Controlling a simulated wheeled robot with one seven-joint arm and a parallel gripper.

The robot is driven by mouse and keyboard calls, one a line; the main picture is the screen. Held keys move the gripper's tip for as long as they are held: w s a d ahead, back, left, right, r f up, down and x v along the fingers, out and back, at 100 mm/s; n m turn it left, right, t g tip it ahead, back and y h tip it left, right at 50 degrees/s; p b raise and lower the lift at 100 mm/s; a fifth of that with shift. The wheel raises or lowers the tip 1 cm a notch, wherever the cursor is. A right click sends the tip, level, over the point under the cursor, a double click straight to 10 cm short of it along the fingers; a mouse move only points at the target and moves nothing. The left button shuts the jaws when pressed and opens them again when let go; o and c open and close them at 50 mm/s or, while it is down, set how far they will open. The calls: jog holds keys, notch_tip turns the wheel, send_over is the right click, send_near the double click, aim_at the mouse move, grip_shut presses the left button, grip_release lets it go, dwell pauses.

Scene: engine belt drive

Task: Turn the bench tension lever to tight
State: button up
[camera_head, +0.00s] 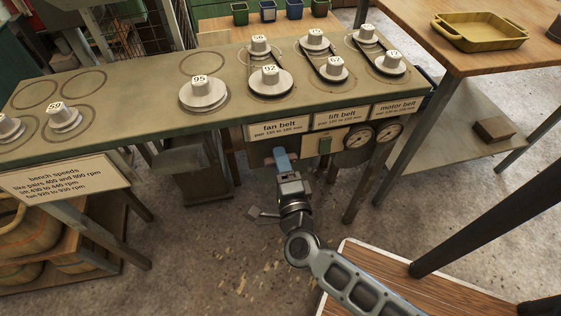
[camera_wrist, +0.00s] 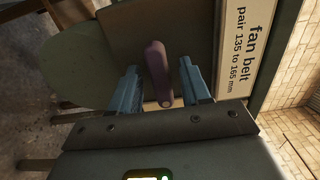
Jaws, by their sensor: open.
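The tension lever is a short, rounded mauve bar (camera_wrist: 155,68) in the wrist view, on a brown panel beside the "fan belt" label. My gripper (camera_wrist: 158,66) is open, with one blue finger on each side of the lever and a visible gap on both sides. In the head view my gripper (camera_head: 281,157) reaches up to the bench front, just under the fan belt label (camera_head: 280,129). The lever is hidden behind my gripper there, and I cannot read any tight or slack marking.
Numbered pulleys, some with belts, stand on the bench top (camera_head: 135,95). A wooden table (camera_head: 450,60) with a yellow tray (camera_head: 480,31) is at the right.

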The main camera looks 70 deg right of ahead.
jog(key=v, duration=0.7)
jog(key=shift+s+a, duration=0.1)
dwell(0.4)
jog(key=s+a+r+n+t+y+p, duration=0.1)
jog(key=s+a+r+n+y+p, duration=0.2)
jog(key=r+n, duration=0.5)
jog(key=s+a+r+n+t+y+p, duration=0.1)
jog(key=s+a+r+n+y+p, duration=0.3)
jog(key=r+n, duration=0.5)
jog(key=s+a+r+n+t+y+p, duration=0.1)
jog(key=s+a+r+n+y+p, duration=0.3)
jog(key=r+n+y, duration=0.3)
jog(key=shift+s+r+n+t, duration=0.4)
jog(key=shift+s+r+n, duration=0.55)
jog(key=shift+n, duration=1.35)
jog(key=shift+w+a+r, duration=0.1)
